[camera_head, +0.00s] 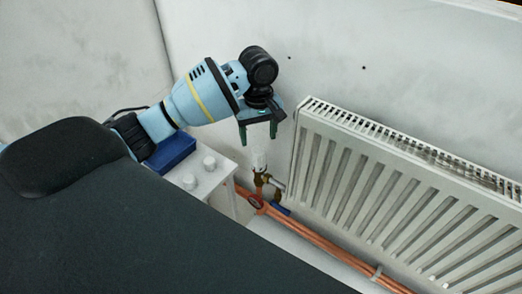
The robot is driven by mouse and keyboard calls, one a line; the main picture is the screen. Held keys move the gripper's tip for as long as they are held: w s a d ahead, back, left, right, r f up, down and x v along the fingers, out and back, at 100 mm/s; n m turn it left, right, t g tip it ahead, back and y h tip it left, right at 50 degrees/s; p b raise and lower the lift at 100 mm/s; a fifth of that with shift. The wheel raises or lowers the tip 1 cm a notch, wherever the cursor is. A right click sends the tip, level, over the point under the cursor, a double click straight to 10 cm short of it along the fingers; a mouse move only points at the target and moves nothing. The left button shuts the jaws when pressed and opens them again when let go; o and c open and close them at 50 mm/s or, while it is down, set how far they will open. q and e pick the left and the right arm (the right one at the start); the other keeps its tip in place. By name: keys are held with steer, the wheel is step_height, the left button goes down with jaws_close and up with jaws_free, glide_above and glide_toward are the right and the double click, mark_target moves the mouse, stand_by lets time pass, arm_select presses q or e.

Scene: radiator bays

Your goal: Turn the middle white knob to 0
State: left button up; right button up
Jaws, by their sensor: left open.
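A white knob (259,161) stands upright on a brass valve (261,180) at the left end of the radiator. My left gripper (258,139) points down just above this knob, its two green fingers apart and nothing visible between them. In the picture the fingertips end above the knob's top; I cannot tell the exact gap. No number marks are readable on any knob. My right gripper is out of view.
A white radiator (400,210) fills the right, against a grey wall (400,60). Copper pipes (330,245) run low in front of it, with a red handwheel (256,201) and a blue handle (281,209). A blue box (172,152) sits behind the white box (215,182).

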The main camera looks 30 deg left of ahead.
mark_target(259, 149)
arm_select(q)
steer(key=shift+f, duration=3.95)
steer(key=shift+c, duration=0.4)
steer(key=c, duration=0.9)
steer(key=shift+m, duration=0.4)
